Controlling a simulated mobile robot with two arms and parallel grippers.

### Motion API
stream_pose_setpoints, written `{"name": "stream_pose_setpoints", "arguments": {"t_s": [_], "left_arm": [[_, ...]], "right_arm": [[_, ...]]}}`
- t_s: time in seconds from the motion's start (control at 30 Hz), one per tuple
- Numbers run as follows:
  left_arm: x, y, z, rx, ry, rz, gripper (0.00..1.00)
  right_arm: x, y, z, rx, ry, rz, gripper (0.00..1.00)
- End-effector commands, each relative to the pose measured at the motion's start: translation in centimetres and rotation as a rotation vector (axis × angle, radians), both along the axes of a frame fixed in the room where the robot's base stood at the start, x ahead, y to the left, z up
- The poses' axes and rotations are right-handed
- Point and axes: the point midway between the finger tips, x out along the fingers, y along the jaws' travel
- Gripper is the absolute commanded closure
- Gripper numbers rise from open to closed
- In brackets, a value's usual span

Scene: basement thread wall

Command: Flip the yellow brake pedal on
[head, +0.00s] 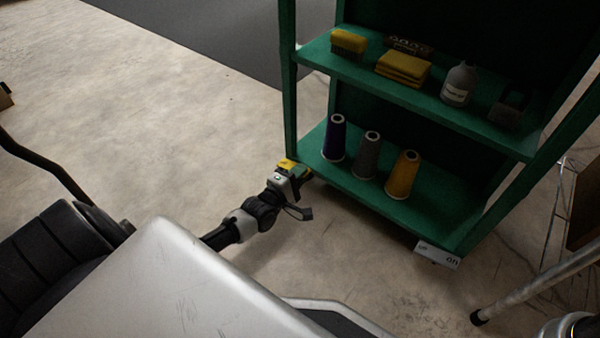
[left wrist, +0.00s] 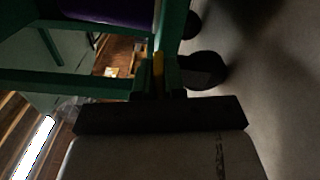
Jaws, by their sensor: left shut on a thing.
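The yellow brake pedal (left wrist: 158,66) shows as a narrow upright strip in the left wrist view, beside a dark caster wheel (left wrist: 203,70) under the green shelf cart (head: 420,210). My left gripper (head: 291,174) is low at the cart's near left corner in the head view. In the left wrist view my left gripper (left wrist: 160,82) is shut on the yellow strip. The fingers hide part of the pedal, and its tilt cannot be told. A small white plate (head: 437,255) marked "off" and "on" sits at the cart's near right bottom corner. My right gripper is not in view.
The lower shelf holds purple (head: 334,138), grey (head: 367,155) and orange (head: 402,175) thread cones. The upper shelf holds a brush (head: 348,42), yellow folded cloths (head: 403,68) and a bottle (head: 459,84). A metal leg (head: 530,288) stands at right. Floor left of the cart is clear.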

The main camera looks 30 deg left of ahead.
Motion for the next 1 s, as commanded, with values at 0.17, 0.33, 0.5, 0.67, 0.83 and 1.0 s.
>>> {"name": "stream_pose_setpoints", "arguments": {"t_s": [0.17,0.33,0.5,0.67,0.83,1.0], "left_arm": [[0.0,-0.2,-0.1,0.161,-0.008,0.000,1.00],[0.0,-0.4,-1.0,0.378,-0.027,0.001,1.00],[-0.1,-0.3,-1.5,0.467,-0.036,0.000,1.00],[-0.1,-0.4,-1.5,0.469,-0.036,-0.001,1.00],[-0.1,-0.4,-1.5,0.468,-0.035,-0.001,0.77],[-0.1,-0.3,-1.5,0.466,-0.035,0.000,0.64]], "right_arm": [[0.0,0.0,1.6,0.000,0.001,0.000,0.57],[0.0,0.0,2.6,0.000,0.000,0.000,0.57],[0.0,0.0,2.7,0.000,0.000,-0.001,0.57],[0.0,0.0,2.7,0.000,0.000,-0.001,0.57],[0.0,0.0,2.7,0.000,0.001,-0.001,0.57],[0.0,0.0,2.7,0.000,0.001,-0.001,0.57]]}}
